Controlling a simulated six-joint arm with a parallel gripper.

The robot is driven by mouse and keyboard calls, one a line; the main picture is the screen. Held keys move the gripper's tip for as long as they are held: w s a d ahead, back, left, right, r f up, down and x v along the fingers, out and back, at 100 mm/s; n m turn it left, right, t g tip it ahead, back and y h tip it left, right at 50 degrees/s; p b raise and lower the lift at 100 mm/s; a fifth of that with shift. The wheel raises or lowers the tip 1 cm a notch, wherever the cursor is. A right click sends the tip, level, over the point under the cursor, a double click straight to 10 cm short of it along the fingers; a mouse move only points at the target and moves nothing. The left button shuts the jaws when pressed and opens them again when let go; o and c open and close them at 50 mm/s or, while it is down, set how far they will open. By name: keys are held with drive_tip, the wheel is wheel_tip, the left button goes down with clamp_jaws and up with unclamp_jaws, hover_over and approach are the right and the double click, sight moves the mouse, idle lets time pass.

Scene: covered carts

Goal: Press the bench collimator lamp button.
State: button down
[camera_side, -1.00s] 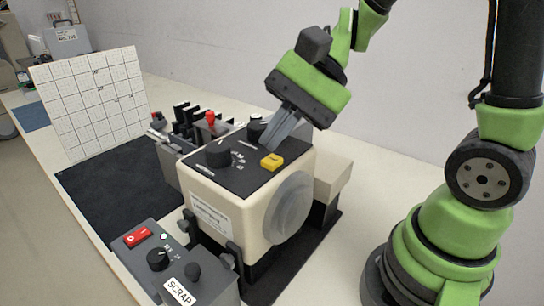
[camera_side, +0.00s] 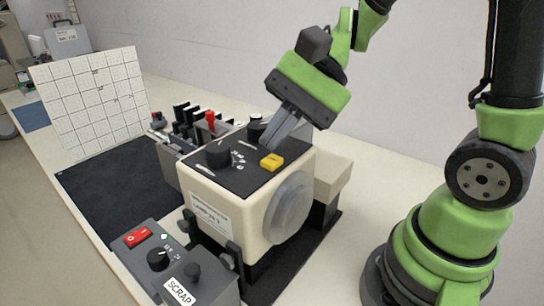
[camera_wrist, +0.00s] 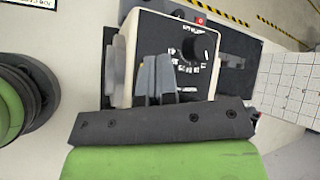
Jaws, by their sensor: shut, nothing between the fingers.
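The bench collimator is a cream box (camera_side: 245,208) with a black top panel and a round grey lens face on its right side. A yellow button (camera_side: 271,161) sits on the top panel near the front right edge. My gripper (camera_side: 268,146) is shut and empty, tilted, with its fingertips just behind the button, low over the panel. I cannot tell whether the tips touch the panel.
Black knobs (camera_side: 218,154) stand on the panel near the fingers. A red-topped lever (camera_side: 211,122) and black clips stand behind the collimator. A gridded white board (camera_side: 90,100) stands at back left.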

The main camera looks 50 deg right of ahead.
sight(276, 160)
drive_tip(key=shift+f, duration=0.1)
drive_tip(key=shift+f, duration=0.3)
drive_tip(key=shift+f, duration=0.4)
idle(0.8)
drive_tip(key=shift+r, duration=0.85)
drive_tip(key=shift+r, duration=2.5)
